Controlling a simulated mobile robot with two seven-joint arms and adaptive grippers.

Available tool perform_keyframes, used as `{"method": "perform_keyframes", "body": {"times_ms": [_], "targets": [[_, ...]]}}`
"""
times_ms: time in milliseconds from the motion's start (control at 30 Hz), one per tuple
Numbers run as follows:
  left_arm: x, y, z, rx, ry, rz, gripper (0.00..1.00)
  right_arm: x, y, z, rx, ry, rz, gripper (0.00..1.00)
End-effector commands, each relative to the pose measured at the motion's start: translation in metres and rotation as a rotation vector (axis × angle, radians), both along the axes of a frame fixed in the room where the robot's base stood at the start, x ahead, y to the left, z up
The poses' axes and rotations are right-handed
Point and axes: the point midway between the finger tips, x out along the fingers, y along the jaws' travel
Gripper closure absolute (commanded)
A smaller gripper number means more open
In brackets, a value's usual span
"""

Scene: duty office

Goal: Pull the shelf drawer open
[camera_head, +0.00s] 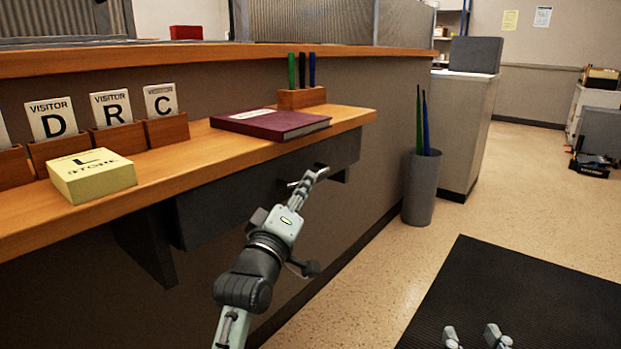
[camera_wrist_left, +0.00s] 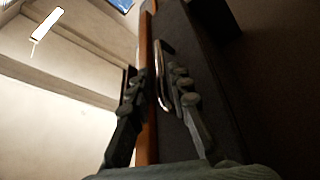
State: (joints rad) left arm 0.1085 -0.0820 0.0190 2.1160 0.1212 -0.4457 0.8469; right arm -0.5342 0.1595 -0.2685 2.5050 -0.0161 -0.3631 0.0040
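The shelf drawer (camera_head: 225,207) is a dark grey box under the wooden shelf (camera_head: 190,160). I see no gap showing it pulled out. My left gripper (camera_head: 307,178) is at the drawer front, toward its right end. In the left wrist view my left gripper (camera_wrist_left: 160,95) has its fingers spread apart. A shiny metal handle (camera_wrist_left: 160,65) on the dark drawer front (camera_wrist_left: 190,40) lies between them, closer to the right-hand finger. Whether a finger touches it I cannot tell. My right gripper (camera_head: 476,338) shows only its separated fingertips at the bottom edge, over the black mat.
On the shelf are a dark red book (camera_head: 272,123), a pen holder (camera_head: 302,97), a yellow block (camera_head: 92,177) and visitor cards in wooden holders (camera_head: 117,137). A grey bin (camera_head: 421,190) stands right of the counter.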

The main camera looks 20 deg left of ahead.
Motion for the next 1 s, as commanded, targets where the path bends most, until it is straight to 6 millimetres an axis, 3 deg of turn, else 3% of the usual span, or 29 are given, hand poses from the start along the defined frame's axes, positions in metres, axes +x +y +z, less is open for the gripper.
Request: {"method": "perform_keyframes", "body": {"times_ms": [100, 300, 600, 767, 1000], "targets": [[0.019, 0.0, 0.004, 0.0, -0.001, -0.001, 0.81, 0.0, 0.002, 0.003, 0.008, -0.015, 0.003, 0.6], [0.037, -0.001, 0.007, 0.002, 0.002, 0.001, 0.81, -0.001, 0.004, 0.008, 0.019, -0.037, 0.007, 0.6], [0.039, -0.001, 0.008, 0.002, 0.002, 0.001, 0.81, -0.001, 0.004, 0.009, 0.02, -0.04, 0.008, 0.6], [0.039, -0.001, 0.008, 0.002, 0.002, 0.001, 1.0, -0.001, 0.004, 0.009, 0.02, -0.041, 0.008, 0.6], [0.039, -0.001, 0.007, 0.002, 0.002, 0.001, 1.0, -0.001, 0.004, 0.009, 0.02, -0.041, 0.008, 0.6]]}}
